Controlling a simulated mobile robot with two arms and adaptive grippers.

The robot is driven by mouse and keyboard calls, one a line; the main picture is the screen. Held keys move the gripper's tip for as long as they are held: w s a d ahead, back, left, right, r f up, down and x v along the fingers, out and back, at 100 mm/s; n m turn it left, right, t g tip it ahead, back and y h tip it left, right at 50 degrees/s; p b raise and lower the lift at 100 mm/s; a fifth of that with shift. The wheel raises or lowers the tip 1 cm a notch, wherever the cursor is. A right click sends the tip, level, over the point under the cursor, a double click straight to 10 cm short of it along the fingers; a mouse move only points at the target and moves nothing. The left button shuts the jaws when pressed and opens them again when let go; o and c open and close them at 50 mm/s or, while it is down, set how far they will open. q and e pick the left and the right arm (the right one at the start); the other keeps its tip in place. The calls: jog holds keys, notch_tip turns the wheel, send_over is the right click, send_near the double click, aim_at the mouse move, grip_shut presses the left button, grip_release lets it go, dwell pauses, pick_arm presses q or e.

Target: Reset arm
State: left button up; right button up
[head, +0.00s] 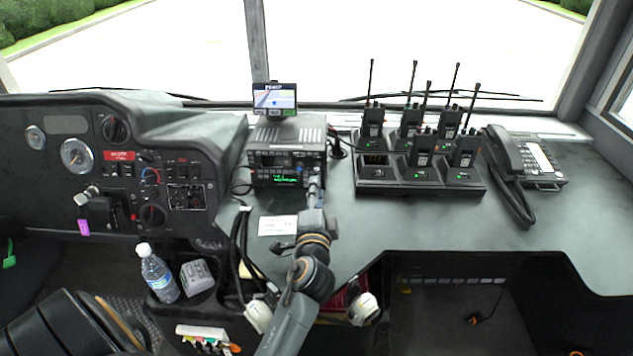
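My arm (290,325) comes up from the bottom middle of the head view, with dark rounded joints and tan rings. Another thick dark arm link of mine (65,328) fills the lower left corner. My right gripper is not in view.
A charger (420,187) with several handheld radios stands right of the gripper. A desk phone (508,160) is farther right. A white card (278,225) lies left of the wrist. A water bottle (158,273) stands lower left. The dashboard's front right is bare.

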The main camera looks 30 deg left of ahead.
pick_arm(q)
jog(key=shift+s+d, duration=0.2)
jog(key=shift+s, duration=0.1)
